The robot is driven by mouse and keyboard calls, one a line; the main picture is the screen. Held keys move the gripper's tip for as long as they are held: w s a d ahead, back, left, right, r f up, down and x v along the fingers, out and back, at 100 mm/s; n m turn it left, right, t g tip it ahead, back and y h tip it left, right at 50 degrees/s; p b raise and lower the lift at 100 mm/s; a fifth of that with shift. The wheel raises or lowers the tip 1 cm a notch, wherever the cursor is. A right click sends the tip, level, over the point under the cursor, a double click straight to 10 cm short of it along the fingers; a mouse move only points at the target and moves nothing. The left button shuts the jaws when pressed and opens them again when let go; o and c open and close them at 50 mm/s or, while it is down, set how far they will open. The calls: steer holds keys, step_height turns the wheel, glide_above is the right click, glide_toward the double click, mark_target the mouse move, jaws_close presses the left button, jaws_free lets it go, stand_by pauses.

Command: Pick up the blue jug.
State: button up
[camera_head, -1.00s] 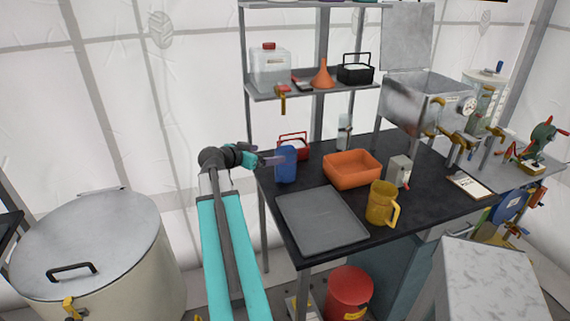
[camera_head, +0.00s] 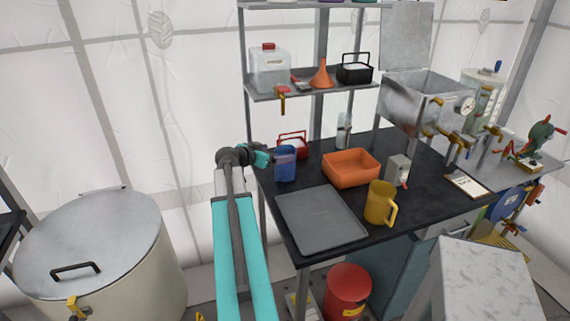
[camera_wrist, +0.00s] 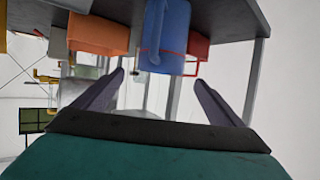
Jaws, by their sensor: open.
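The blue jug (camera_head: 285,171) stands upright at the left end of the black table in the head view. In the wrist view, where the scene looks upside down, the blue jug (camera_wrist: 173,38) is near the top centre, with its handle toward the left. My gripper (camera_wrist: 160,78) is open, with one finger on each side of the jug's line. In the head view my gripper (camera_head: 283,154) is at the jug's upper part and overlaps it. I cannot tell whether the fingers touch it.
A red container (camera_head: 293,142) stands close behind the jug. A grey tray (camera_head: 320,219), an orange bin (camera_head: 350,168) and a yellow jug (camera_head: 379,204) share the table. A shelf (camera_head: 310,88) rises behind. Free room lies left of the table, above the large drum (camera_head: 90,235).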

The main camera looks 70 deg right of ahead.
mark_target(283, 152)
steer(key=shift+p+x, duration=1.05)
steer(key=shift+x, duration=1.35)
steer(key=c, duration=2.1)
steer(key=shift+c, duration=0.2)
